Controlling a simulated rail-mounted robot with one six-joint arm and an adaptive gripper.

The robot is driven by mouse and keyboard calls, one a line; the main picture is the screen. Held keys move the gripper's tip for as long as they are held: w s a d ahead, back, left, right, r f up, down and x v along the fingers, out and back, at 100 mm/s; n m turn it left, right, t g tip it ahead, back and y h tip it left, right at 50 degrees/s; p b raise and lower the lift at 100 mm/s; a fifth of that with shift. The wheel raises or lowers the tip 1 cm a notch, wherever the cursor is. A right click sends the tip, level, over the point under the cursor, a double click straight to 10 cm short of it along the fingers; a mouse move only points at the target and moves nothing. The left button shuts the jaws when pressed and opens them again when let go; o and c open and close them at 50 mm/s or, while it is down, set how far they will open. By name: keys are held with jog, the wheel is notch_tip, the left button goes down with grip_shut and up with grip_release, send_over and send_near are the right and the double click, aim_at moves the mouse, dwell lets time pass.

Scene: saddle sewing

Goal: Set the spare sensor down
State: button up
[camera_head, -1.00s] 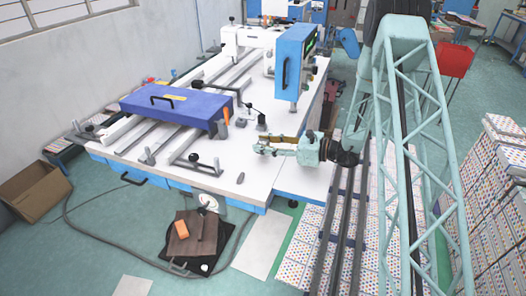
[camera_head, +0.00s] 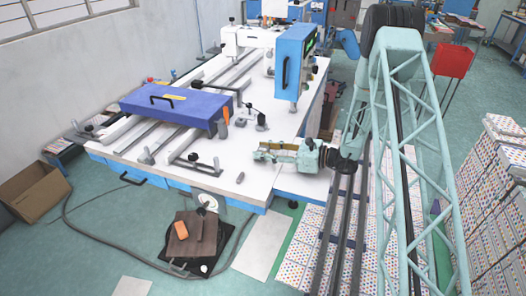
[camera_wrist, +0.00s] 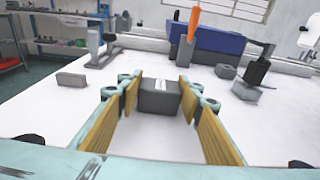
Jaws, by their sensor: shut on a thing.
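The spare sensor looks to be the dark grey block (camera_wrist: 159,97) between my fingertips in the wrist view, with a small pale mark on its top. My gripper (camera_wrist: 158,100) is shut on it, one ochre-padded finger on each side. In the head view my gripper (camera_head: 262,151) is low over the white table top (camera_head: 262,185) near its right front part, pointing left. I cannot make out the block in the head view, nor tell whether its underside touches the table.
A small grey piece (camera_head: 239,178) lies on the table just in front of my gripper; it also shows in the wrist view (camera_wrist: 71,79). Black-knobbed clamps (camera_head: 253,116), an orange-handled part (camera_head: 224,115) and a blue cover (camera_head: 172,108) stand beyond.

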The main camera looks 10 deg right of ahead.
jog(key=shift+s+f, duration=0.1)
jog(key=shift+f, duration=0.2)
jog(key=shift+s+f, duration=0.1)
jog(key=shift+f, duration=0.25)
jog(key=o, duration=0.9)
jog(key=shift+s+a+f+b, duration=0.1)
jog(key=shift+b, duration=0.2)
jog(key=shift+r+p, duration=0.55)
jog(key=shift+w+r+p+v, duration=0.1)
jog(key=shift+p+v, duration=0.2)
jog(key=shift+v, duration=2.65)
jog(key=shift+w+r+p+v, duration=0.15)
jog(key=shift+p+v, duration=0.1)
jog(key=shift+v, duration=2.75)
